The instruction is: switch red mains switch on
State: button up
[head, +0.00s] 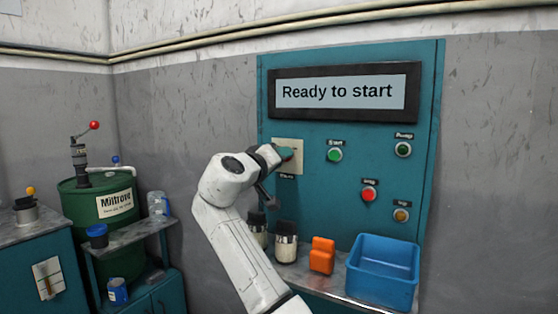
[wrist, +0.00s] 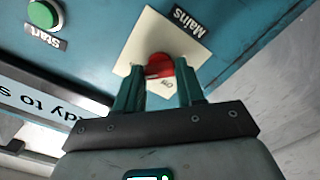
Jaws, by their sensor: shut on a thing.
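The red mains switch (wrist: 160,63) sits on a cream plate (wrist: 190,35) labelled "Mains" on the teal panel. My gripper (wrist: 160,80) has its two teal fingers on either side of the red switch and is shut on it. The picture in the wrist view is turned upside down, and an "ON" mark shows on the plate between the fingers. In the head view my gripper (head: 285,154) is at the cream plate (head: 279,142) and hides most of the switch. The panel display (head: 344,91) reads "Ready to start".
A green Start button (head: 335,155) is right of the plate, with a red button (head: 369,194) lower right. Below the panel, a shelf holds dark-topped jars (head: 286,242), an orange object (head: 321,256) and a blue bin (head: 383,272). A green drum (head: 85,193) stands left.

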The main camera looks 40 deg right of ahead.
jog(key=o, duration=0.6)
jog(key=shift+f, duration=0.25)
jog(key=o, duration=0.4)
jog(key=shift+r, duration=0.15)
jog(key=shift+o, duration=0.2)
jog(key=shift+a, duration=0.15)
jog(key=v, duration=1)
jog(key=shift+a, duration=0.25)
jog(key=shift+s+a, duration=0.1)
jog(key=shift+s, duration=0.05)
